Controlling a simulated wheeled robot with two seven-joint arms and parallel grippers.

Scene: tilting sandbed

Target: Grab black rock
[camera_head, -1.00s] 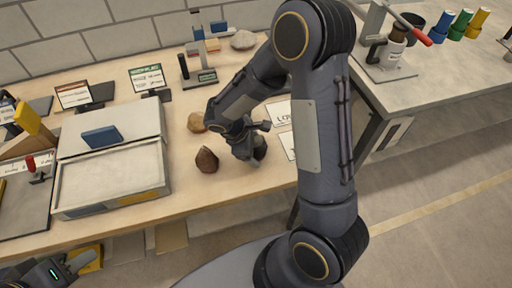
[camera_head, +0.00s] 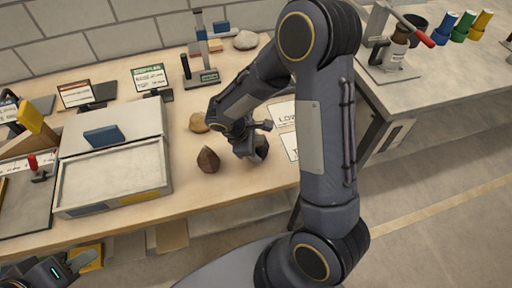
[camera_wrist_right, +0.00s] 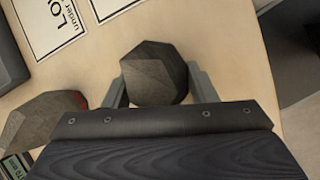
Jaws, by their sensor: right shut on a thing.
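The black rock, a dark grey faceted stone (camera_wrist_right: 154,74), sits between the two fingers of my right gripper (camera_wrist_right: 158,88) in the right wrist view. The right gripper is shut on it, with a finger on each side. In the head view this gripper (camera_head: 254,152) is low over the wooden table, and the dark rock (camera_head: 262,147) shows only partly beside it. I cannot tell whether the rock touches the table. My left gripper (camera_head: 70,268) is at the lower left corner, partly cut off, below the table edge, with its fingers apart and nothing between them.
A brown rock (camera_head: 208,160) and a tan rock (camera_head: 199,122) lie left of the right gripper. A shallow sand tray (camera_head: 112,210) stands further left. Printed cards (camera_head: 284,115) lie right of the gripper. A scale (camera_head: 203,78) and a pale rock (camera_head: 245,40) are behind.

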